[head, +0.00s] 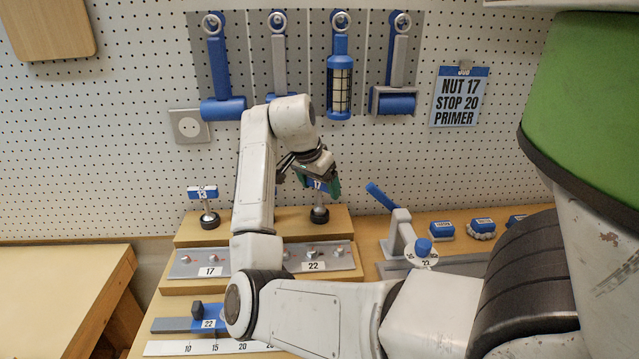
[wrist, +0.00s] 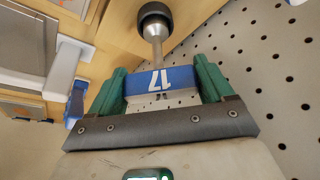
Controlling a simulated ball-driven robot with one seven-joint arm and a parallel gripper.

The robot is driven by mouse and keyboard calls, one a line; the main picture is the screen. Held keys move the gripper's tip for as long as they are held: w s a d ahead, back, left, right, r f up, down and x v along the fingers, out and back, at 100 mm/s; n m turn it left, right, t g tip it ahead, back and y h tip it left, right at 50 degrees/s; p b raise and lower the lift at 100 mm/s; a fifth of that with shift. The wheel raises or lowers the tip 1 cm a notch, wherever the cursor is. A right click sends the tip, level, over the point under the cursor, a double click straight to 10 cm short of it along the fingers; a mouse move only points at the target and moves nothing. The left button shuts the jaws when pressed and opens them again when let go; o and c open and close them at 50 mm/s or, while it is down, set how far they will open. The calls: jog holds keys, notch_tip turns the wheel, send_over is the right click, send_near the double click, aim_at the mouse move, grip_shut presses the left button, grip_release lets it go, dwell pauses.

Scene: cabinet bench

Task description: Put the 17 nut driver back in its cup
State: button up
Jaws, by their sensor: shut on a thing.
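The 17 nut driver has a blue block with a white "17" (wrist: 160,80) and a metal shaft (wrist: 154,48). My gripper (wrist: 161,70) is shut on the blue block, with a green finger at each side. In the head view the driver's 17 label (head: 317,185) shows at my gripper, over the upper wooden step. A dark round cup (head: 319,214) stands on that step below it; the wrist view shows a dark round piece (wrist: 154,14) at the shaft's far end. I cannot tell how deep the tip sits in the cup.
A 13 driver (head: 203,193) stands upright at the step's left. A plate with nuts labelled 17 and 22 (head: 344,261) lies in front. A blue-handled lever (head: 385,200) stands to the right. Tools hang on the pegboard (head: 130,120) behind.

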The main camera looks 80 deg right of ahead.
jog(key=shift+f, duration=0.4)
jog(key=o, duration=1.3)
jog(key=shift+c, duration=0.2)
jog(key=v, duration=1)
jog(key=shift+r, duration=0.35)
jog(key=shift+a, duration=0.2)
